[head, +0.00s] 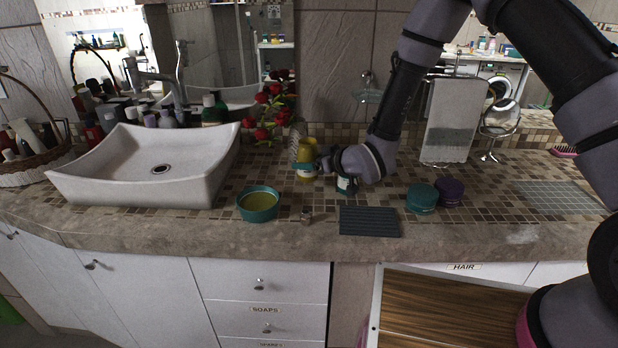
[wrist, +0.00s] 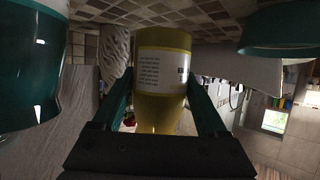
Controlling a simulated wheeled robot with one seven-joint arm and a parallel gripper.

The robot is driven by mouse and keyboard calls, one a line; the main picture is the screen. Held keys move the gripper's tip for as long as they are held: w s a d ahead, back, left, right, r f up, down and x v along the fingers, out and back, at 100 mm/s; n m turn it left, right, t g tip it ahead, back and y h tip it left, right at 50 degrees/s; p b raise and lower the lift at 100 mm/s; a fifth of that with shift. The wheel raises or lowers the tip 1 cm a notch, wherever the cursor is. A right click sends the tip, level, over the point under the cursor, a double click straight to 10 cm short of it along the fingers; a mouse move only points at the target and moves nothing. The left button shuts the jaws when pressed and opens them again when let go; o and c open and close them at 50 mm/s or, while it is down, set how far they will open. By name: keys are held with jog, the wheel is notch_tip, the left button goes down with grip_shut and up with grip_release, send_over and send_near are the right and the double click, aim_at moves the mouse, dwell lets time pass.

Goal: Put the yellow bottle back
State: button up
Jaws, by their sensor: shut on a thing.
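The yellow bottle (head: 307,152) stands upright over the tiled counter, in front of the pale fluted vase. In the wrist view the yellow bottle (wrist: 160,112), with its white printed label, sits between my two teal fingers. My gripper (head: 318,164) reaches in from the right and is shut on the bottle; it also fills the lower wrist view (wrist: 160,98). I cannot tell whether the bottle's base touches the counter.
A teal bowl (head: 258,207) is in front left of the bottle. A teal-and-white bottle (head: 345,185) is close beneath my wrist. A small jar (head: 306,215), a dark ribbed mat (head: 369,222) and teal (head: 421,199) and purple (head: 450,191) tubs lie further along. The vase (wrist: 116,52) is close behind.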

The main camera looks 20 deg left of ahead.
aim_at(315, 175)
notch_tip(315, 175, down, 4)
jog(key=shift+f, duration=0.25)
jog(key=o, duration=1.6)
jog(key=shift+f, duration=0.1)
jog(key=shift+d+r, duration=0.15)
jog(key=shift+r, duration=0.05)
jog(key=v, duration=1.1)
jog(key=shift+s+d+r, duration=0.15)
jog(key=shift+s+d, duration=0.1)
jog(key=shift+d, duration=0.05)
